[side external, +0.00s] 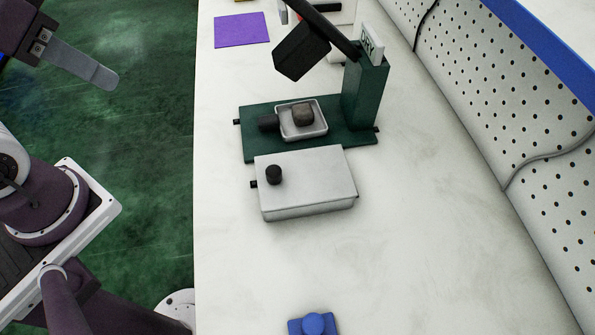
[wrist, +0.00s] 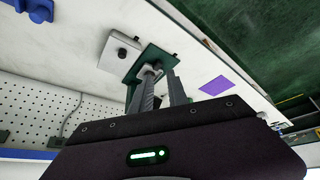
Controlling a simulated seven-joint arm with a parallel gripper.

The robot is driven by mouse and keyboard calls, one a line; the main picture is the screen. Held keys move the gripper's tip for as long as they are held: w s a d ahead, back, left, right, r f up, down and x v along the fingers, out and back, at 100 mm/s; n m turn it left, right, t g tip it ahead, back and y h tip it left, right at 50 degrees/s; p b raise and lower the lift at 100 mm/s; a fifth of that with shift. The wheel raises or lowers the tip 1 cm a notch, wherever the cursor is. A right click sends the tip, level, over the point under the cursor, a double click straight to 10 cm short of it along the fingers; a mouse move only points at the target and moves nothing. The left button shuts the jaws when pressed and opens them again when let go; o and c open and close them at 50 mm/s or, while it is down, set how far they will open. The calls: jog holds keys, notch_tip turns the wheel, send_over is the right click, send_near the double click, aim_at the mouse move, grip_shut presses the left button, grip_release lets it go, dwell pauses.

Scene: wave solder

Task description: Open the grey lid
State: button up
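The grey lid (side external: 315,175) is the flat light-grey top of a low box on the white bench, with a black knob (side external: 274,174) at its left. It lies level and looks shut. In the wrist view the grey lid (wrist: 116,54) and its knob (wrist: 122,53) show beyond my fingers, up and to the left. My gripper (side external: 108,81) is in the air at the upper left of the side view, well away from the lid, touching nothing. In the wrist view my gripper (wrist: 162,78) has its two fingers apart with nothing between them.
Directly behind the box is a dark green stand (side external: 368,95) with an overhanging black head (side external: 301,50) and a small tray (side external: 318,128) holding a brownish lump. A blue object (side external: 313,324) lies at the front. A pegboard wall (side external: 500,90) bounds the right. Bench right of the box is clear.

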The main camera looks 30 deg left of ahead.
jog(key=o, duration=0.5)
jog(key=w+d+n, duration=0.1)
jog(key=w+n, duration=0.1)
jog(key=w+d+f+n+g, duration=0.1)
jog(key=w+n, duration=0.1)
jog(key=w+d+n+g+h, duration=0.1)
jog(key=w+d+n, duration=0.1)
jog(key=shift+w+f, duration=0.1)
jog(key=shift+f, duration=0.3)
jog(key=n+g+y, duration=0.1)
jog(key=n+g, duration=0.2)
jog(key=n, duration=1.4)
send_over(275, 170)
notch_tip(275, 170, down, 18)
jog(key=shift+w+f, duration=0.1)
notch_tip(275, 170, down, 6)
jog(key=shift+r, duration=0.1)
jog(key=shift+f, duration=0.5)
grip_shut()
